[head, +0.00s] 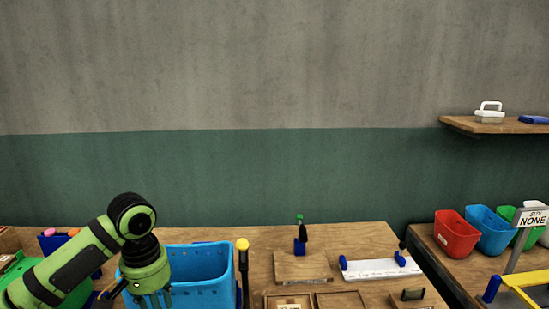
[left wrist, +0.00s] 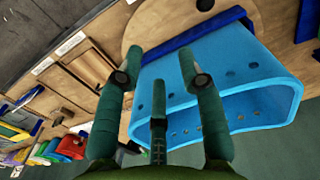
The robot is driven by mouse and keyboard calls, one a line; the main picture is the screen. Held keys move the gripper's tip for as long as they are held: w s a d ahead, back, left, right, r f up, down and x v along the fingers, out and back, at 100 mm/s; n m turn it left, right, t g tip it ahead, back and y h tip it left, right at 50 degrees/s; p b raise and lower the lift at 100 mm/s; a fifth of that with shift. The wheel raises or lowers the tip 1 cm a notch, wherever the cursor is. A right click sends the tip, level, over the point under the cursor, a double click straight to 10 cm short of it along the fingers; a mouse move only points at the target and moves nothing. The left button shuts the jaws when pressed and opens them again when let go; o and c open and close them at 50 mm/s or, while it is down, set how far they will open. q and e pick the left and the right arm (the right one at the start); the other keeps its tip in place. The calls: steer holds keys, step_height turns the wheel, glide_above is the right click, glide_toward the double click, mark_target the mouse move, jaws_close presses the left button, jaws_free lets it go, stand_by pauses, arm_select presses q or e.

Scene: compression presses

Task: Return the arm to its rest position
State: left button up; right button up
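My left arm is green and black and comes in from the left in the head view. Its gripper (head: 152,298) points down in front of the blue bin (head: 205,262), overlapping its left part in the picture. In the left wrist view the gripper (left wrist: 158,58) has its green fingers spread apart with nothing between them. The blue bin (left wrist: 255,88) shows behind and to the right of the fingers there; I cannot tell whether they touch it. My right gripper is in neither view.
A yellow-topped post (head: 242,246) stands right of the bin. The wooden table holds a small press (head: 301,240), a white board (head: 382,268) with blue ends, and shallow wooden trays (head: 338,300). Red (head: 456,234) and other coloured bins stand at right. A shelf (head: 490,126) juts from the wall.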

arm_select(q)
steer(key=s+d+f+m, duration=0.1)
steer(key=d+f+m, duration=0.2)
steer(key=d+f, duration=0.45)
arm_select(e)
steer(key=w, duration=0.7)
arm_select(q)
steer(key=s+d+f+m+t+h, duration=0.1)
steer(key=s+d+f+t+h, duration=0.3)
steer(key=s+f, duration=0.65)
steer(key=s+a+f+n+y, duration=0.2)
steer(key=s+a+f+y, duration=0.15)
steer(key=s+a, duration=0.6)
steer(key=s+d+f+g+b, duration=0.1)
steer(key=s+f, duration=0.1)
steer(key=f, duration=1)
steer(key=s+d+f+g+b, duration=0.1)
steer(key=s+f+b, duration=0.1)
steer(key=f, duration=1.1)
steer(key=s+a+f+g+b, duration=0.1)
steer(key=s+a+f, duration=0.2)
steer(key=s+f, duration=1.3)
steer(key=shift+f+m+y+b, duration=0.35)
steer(key=shift+m, duration=0.05)
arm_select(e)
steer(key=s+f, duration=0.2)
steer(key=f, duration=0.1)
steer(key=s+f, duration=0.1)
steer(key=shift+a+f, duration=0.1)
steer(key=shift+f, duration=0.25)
